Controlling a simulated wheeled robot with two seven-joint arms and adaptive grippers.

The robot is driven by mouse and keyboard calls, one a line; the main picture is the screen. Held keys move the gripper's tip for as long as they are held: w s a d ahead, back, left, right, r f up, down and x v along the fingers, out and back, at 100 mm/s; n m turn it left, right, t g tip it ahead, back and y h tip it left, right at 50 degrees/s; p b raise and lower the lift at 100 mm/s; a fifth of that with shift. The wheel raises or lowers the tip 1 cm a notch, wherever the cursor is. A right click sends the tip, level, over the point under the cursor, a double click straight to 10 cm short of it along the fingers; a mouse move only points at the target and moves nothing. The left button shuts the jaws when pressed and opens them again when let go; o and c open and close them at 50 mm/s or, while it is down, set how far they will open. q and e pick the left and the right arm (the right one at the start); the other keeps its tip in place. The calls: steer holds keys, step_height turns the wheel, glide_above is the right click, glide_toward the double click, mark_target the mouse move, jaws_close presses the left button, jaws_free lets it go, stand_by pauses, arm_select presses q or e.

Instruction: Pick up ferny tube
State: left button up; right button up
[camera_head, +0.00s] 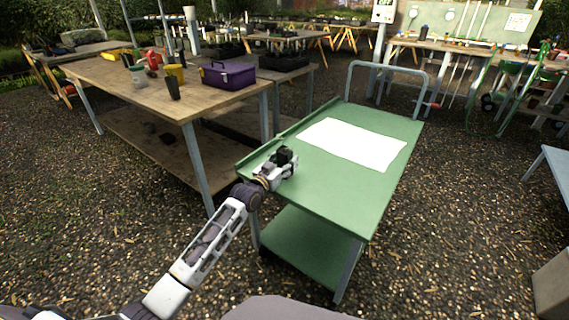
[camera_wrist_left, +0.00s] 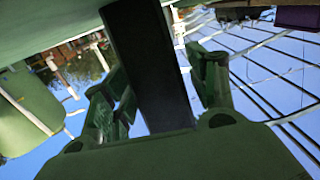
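My left gripper (camera_head: 285,160) is low over the near left corner of the green cart. In the left wrist view its two fingers (camera_wrist_left: 165,85) are spread apart. A dark, straight-sided upright shape (camera_wrist_left: 150,60) stands between them. It may be the ferny tube, but its colour is too dark to be sure. A gap shows between it and the right finger; the left finger lies close to or over its edge. In the head view I cannot tell a tube from the dark gripper parts. My right gripper is not in view.
The green cart (camera_head: 270,185) carries a white sheet (camera_head: 352,143) and has a raised rim and a rear handle (camera_head: 388,68). A wooden table (camera_head: 130,84) at left holds a purple toolbox (camera_head: 228,75), a dark cup (camera_head: 172,88) and several pots. The cart's front right is clear.

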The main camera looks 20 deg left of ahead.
mark_target(285, 150)
arm_select(q)
steer(key=c, duration=0.8)
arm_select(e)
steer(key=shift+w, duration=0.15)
arm_select(q)
steer(key=shift+r, duration=0.1)
steer(key=shift+r, duration=0.15)
steer(key=shift+r+p, duration=0.35)
steer(key=shift+r, duration=0.3)
step_height(285, 150, up, 7)
steer(key=shift+f+p, duration=0.1)
steer(key=shift+p, duration=1.05)
steer(key=shift+r, duration=0.7)
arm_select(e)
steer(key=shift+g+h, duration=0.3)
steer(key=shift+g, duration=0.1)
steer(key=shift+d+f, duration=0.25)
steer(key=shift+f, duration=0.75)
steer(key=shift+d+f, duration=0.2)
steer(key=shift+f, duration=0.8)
